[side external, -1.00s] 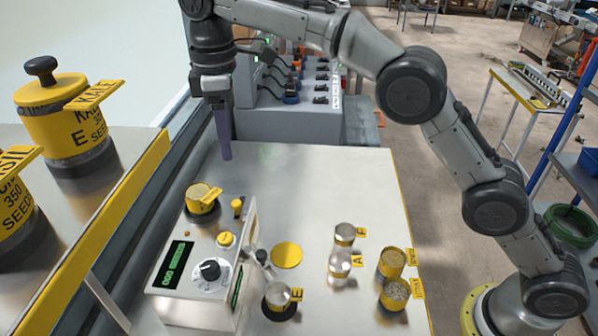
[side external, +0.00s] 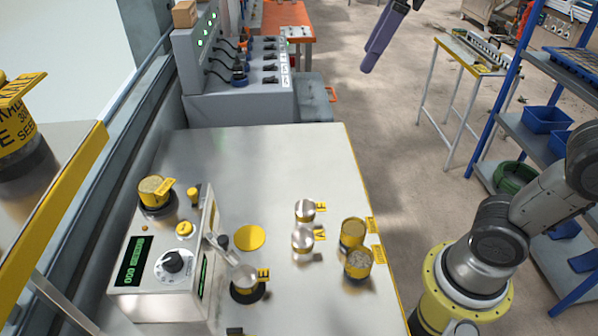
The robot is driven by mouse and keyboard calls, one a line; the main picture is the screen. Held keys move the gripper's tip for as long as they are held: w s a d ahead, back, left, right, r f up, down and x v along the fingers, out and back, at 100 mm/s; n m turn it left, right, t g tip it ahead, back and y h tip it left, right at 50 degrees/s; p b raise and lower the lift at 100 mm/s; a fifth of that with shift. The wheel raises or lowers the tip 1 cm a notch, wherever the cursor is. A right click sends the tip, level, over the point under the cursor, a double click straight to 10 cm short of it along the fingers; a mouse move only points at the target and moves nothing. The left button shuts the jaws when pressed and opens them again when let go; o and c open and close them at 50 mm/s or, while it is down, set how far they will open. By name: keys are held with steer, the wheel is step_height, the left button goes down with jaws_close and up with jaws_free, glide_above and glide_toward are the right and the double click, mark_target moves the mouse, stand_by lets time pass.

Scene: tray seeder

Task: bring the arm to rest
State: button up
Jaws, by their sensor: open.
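My gripper (side external: 384,38) shows at the top of the side external view, right of centre. Its purple fingers point down and to the left, high and clear of the table, over the floor side. Nothing shows between the fingers, and it is open. The wrist and most of my arm above it are outside the picture. My base stands at the lower right, beside the metal table (side external: 270,160).
A grey control box (side external: 240,95) stands behind. Blue shelving (side external: 500,110) is right.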

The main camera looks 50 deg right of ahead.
steer(key=s+d+f+m, duration=0.1)
steer(key=s+f+m, duration=0.1)
steer(key=s+f, duration=0.3)
steer(key=s+d+f+m+t, duration=0.1)
steer(key=s+f+m, duration=0.2)
steer(key=f, duration=0.8)
steer(key=shift+s+d+f, duration=0.2)
steer(key=shift+s+d, duration=0.1)
steer(key=shift+s, duration=0.7)
